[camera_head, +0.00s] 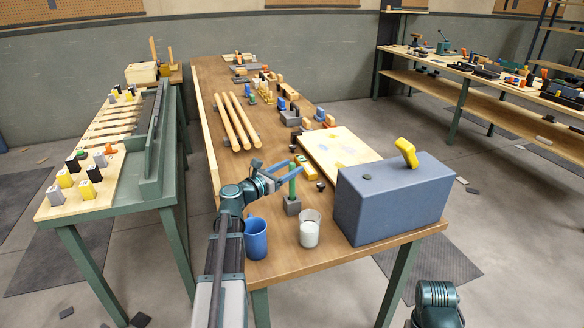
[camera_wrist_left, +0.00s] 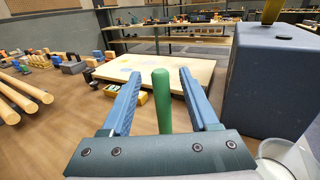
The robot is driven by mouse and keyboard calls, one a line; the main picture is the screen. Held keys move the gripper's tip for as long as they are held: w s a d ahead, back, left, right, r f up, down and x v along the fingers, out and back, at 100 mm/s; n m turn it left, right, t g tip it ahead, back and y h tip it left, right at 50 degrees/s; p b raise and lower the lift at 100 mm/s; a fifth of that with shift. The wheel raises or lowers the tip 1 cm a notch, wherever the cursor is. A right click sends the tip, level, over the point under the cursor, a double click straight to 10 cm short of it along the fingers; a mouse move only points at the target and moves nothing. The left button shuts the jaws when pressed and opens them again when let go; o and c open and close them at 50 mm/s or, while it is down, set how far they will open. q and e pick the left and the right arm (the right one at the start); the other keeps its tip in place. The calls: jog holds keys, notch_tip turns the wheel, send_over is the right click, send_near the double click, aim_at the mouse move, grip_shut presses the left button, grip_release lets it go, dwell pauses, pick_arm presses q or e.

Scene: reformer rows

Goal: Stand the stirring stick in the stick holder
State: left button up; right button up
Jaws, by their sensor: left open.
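A green stick (camera_head: 292,184), which looks like the stirring stick, stands upright in a small grey block (camera_head: 292,206) on the wooden table, apparently the stick holder. My left gripper (camera_head: 284,171) is open at the stick's upper part. In the left wrist view the green stick (camera_wrist_left: 162,98) rises between the two spread blue fingers (camera_wrist_left: 158,76), with a gap on each side. The gripper body hides the stick's lower end and the block in that view. My right gripper is not in view.
A blue cup (camera_head: 256,240) and a glass with white contents (camera_head: 309,230) stand at the table's near edge. A large blue-grey box (camera_head: 392,200) with a yellow piece (camera_head: 406,150) on top stands right. A pale board (camera_head: 335,152) and wooden rods (camera_head: 238,120) lie beyond.

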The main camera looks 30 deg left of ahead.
pick_arm(q)
jog(key=v, duration=1.2)
jog(key=shift+s, duration=0.3)
jog(key=shift+a, duration=0.1)
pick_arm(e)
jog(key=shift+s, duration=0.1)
